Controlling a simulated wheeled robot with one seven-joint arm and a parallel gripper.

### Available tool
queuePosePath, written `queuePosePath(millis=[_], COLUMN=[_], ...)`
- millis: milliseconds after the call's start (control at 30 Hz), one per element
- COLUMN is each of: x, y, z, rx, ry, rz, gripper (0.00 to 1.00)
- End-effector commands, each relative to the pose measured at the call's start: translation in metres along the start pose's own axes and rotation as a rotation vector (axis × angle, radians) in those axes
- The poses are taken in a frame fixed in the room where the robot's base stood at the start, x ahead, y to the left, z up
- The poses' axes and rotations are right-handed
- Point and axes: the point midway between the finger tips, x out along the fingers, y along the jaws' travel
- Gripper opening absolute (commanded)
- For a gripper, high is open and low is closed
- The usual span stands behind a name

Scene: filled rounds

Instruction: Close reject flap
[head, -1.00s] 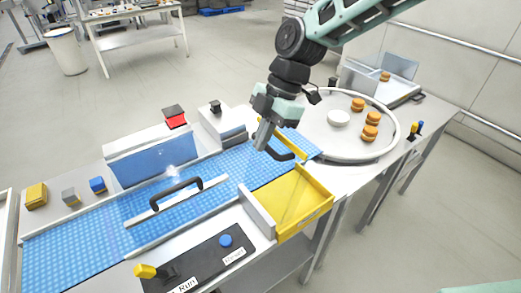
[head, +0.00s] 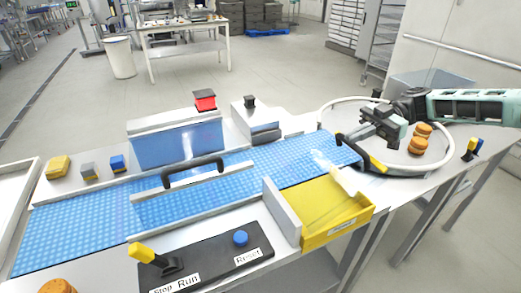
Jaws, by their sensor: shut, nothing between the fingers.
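The reject flap is a narrow yellow piece (head: 377,163) with a dark bar beside it, at the right end of the blue belt (head: 290,172), by the round table's rim. Whether it lies fully across the belt's end I cannot tell. The yellow reject bin (head: 340,222) stands open in front of the belt's end. My gripper (head: 372,124) is over the left part of the round table, just above and behind the flap, reached in from the right. It is shut and empty. A gap shows between it and the yellow piece, though its fingertips are hard to make out.
The round table (head: 345,103) carries orange-brown rounds (head: 418,143) at the right. A control panel with a yellow lever (head: 142,252) and blue Reset button (head: 240,238) is in front. A black handle (head: 193,171) arches over the belt. Small coloured blocks stand at the left.

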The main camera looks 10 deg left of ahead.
Motion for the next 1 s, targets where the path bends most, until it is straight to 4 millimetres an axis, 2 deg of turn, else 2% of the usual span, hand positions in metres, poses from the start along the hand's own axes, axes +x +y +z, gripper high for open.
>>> queuePosePath(millis=[33, 400, 700, 1000], x=[-0.001, -0.014, -0.017, -0.017], y=[0.001, 0.001, 0.001, 0.001], z=[0.021, 0.068, 0.083, 0.085], rx=[0.001, 0.002, 0.003, 0.004], ry=[0.042, 0.271, 0.362, 0.38], rz=[0.002, -0.003, -0.005, -0.005], gripper=[0.0, 0.0, 0.0, 0.0])
